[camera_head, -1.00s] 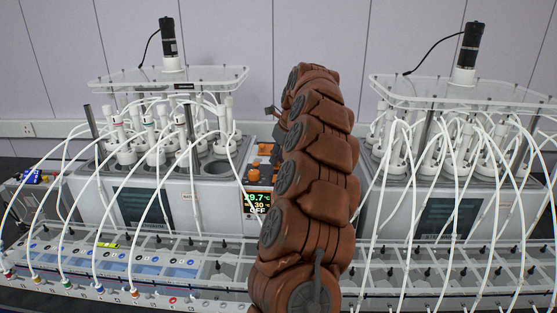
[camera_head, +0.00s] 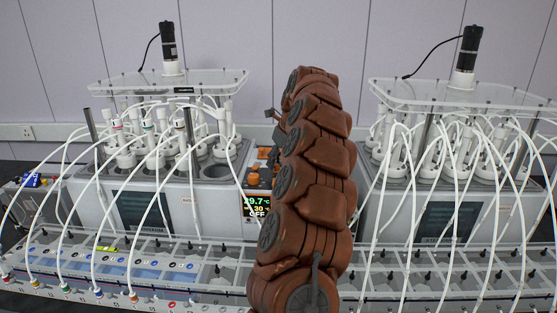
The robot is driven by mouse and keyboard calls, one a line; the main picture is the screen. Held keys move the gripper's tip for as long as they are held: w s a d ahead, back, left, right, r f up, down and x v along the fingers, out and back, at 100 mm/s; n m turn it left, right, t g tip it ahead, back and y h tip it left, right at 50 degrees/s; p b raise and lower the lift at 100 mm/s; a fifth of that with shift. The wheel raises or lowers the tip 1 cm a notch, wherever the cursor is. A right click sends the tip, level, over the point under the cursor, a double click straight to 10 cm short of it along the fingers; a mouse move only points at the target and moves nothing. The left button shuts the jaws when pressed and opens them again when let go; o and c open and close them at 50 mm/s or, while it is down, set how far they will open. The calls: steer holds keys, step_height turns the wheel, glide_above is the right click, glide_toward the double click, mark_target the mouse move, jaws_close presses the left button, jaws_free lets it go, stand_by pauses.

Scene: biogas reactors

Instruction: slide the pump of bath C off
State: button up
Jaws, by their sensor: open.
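Two baths with reactor bottles stand side by side. No letter C is readable, so I cannot tell which is bath C. The left bath (camera_head: 145,212) has a control unit at its right end, with a lit display (camera_head: 257,206) reading about 29.7 and 30, with OFF below. Orange-brown parts (camera_head: 252,179) sit above the display; I cannot tell whether one is the pump or its switch. My brown arm covers the unit's right side and the gap between the baths. A small dark part of my gripper (camera_head: 272,115) sticks out left of the arm, above the control unit, open and apart from it.
The right bath (camera_head: 440,215) is partly hidden by many white tubes. A long clear rack (camera_head: 200,270) with compartments runs along the front, with tubes arching over it. Clear plates with black stirrer motors (camera_head: 168,42) stand above both baths. A wall is behind.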

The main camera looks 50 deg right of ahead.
steer(key=v, duration=1.1)
steer(key=shift+r, duration=0.35)
steer(key=shift+s+a, duration=0.1)
steer(key=shift+s, duration=0.1)
